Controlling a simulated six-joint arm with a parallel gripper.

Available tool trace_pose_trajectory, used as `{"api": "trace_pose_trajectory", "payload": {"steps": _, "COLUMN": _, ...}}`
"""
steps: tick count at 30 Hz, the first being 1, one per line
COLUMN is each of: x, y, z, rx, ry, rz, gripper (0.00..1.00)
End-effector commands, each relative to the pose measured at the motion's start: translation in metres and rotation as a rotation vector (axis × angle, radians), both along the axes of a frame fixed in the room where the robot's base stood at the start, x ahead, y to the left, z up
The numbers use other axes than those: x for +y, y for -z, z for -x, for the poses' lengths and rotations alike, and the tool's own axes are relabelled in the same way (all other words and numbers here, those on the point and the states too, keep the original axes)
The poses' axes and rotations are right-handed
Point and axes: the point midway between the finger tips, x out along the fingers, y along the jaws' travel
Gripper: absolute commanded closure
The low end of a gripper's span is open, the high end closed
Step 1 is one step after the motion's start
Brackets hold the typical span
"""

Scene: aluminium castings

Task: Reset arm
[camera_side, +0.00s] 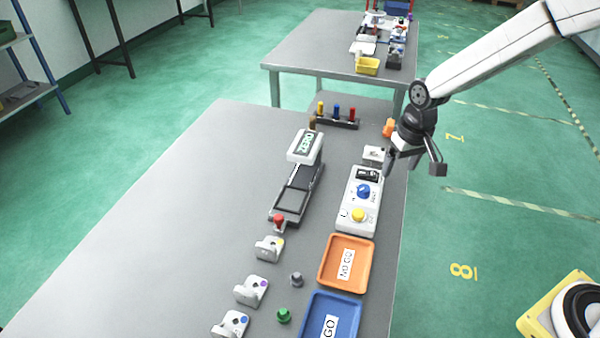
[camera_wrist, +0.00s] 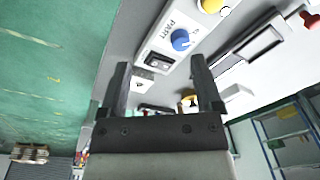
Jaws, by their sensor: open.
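My gripper (camera_side: 412,160) hangs from the white arm at the right edge of the grey table (camera_side: 150,240), beside the far end of the white control box (camera_side: 352,216). In the wrist view my gripper (camera_wrist: 160,88) has its two dark fingers wide apart with nothing between them. The control box has a blue knob (camera_side: 363,191) and a yellow button (camera_side: 358,215). The blue knob also shows in the wrist view (camera_wrist: 181,40), beyond the fingers.
An orange NO GO tray (camera_side: 325,276) and a blue GO tray (camera_side: 309,314) lie at the near right. A measuring device (camera_side: 306,147), several white castings (camera_side: 251,291) and a rack of coloured pins (camera_side: 337,123) stand on the table.

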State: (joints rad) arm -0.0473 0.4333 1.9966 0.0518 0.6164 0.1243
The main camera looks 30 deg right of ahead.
Motion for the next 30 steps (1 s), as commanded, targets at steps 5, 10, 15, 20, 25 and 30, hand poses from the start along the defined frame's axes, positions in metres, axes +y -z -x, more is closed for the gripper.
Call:
{"api": "trace_pose_trajectory", "payload": {"steps": 5, "x": -0.010, "y": -0.011, "z": 0.044, "rx": -0.046, "ry": -0.034, "rz": 0.017, "gripper": 0.17}}
{"api": "trace_pose_trajectory", "payload": {"steps": 10, "x": -0.018, "y": -0.016, "z": 0.085, "rx": -0.089, "ry": -0.067, "rz": 0.032, "gripper": 0.17}}
{"api": "trace_pose_trajectory", "payload": {"steps": 15, "x": -0.023, "y": -0.017, "z": 0.119, "rx": -0.121, "ry": -0.095, "rz": 0.045, "gripper": 0.17}}
{"api": "trace_pose_trajectory", "payload": {"steps": 20, "x": -0.025, "y": -0.016, "z": 0.136, "rx": -0.137, "ry": -0.109, "rz": 0.053, "gripper": 0.17}}
{"api": "trace_pose_trajectory", "payload": {"steps": 25, "x": -0.026, "y": -0.015, "z": 0.140, "rx": -0.140, "ry": -0.114, "rz": 0.054, "gripper": 0.17}}
{"api": "trace_pose_trajectory", "payload": {"steps": 30, "x": -0.025, "y": -0.015, "z": 0.140, "rx": -0.139, "ry": -0.113, "rz": 0.053, "gripper": 0.17}}
